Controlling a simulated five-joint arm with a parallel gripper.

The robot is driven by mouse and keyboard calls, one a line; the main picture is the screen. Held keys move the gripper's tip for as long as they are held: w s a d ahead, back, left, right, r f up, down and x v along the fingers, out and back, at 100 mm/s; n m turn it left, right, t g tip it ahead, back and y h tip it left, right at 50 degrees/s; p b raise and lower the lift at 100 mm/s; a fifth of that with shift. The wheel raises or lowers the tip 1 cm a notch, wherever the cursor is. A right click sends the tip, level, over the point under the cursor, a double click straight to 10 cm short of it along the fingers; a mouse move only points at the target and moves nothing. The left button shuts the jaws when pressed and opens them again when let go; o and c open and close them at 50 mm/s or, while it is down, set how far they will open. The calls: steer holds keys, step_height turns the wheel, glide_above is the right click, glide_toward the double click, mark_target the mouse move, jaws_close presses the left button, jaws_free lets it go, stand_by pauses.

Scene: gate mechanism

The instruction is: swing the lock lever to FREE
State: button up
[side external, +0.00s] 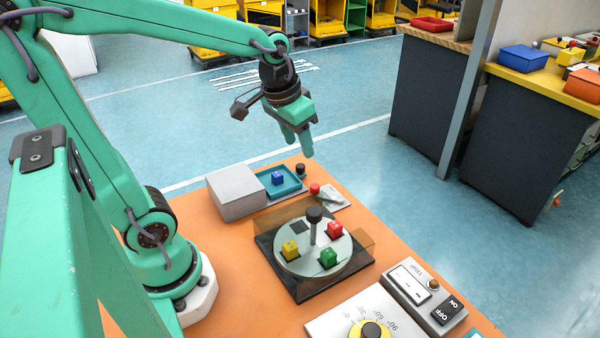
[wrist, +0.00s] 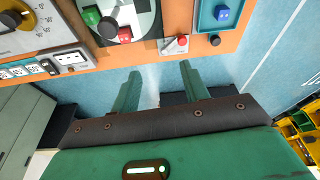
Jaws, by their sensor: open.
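The lock lever, which I take to be the small lever with a red knob (side external: 314,188), sits on a light grey plate (side external: 337,201) near the far edge of the orange table. It also shows in the wrist view (wrist: 182,41), beyond my fingertips. Its labels are too small to read, so I cannot tell which position it is in. My gripper (side external: 299,150) is open and empty, in the air above and beyond the table's far edge, apart from the lever. Its two green fingers show spread in the wrist view (wrist: 160,70).
A turntable (side external: 300,265) with yellow, green and red blocks and a black-knobbed post stands beside the lever. A grey box (side external: 236,192), a teal tray (side external: 268,188) with a blue block and a black knob (side external: 301,169) are close by. A switch box (side external: 423,296) and dial panel (side external: 330,325) lie nearer.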

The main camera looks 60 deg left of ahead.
steer(key=w+a+f+g, duration=0.2)
steer(key=w+a+f, duration=0.1)
steer(key=w+f, duration=0.25)
steer(key=n+g, duration=0.1)
glide_above(315, 186)
step_height(315, 186, down, 6)
steer(key=shift+a+f, duration=0.1)
steer(key=shift+f, duration=0.05)
steer(key=shift+f, duration=0.1)
steer(key=shift+f, duration=3.8)
jaws_close()
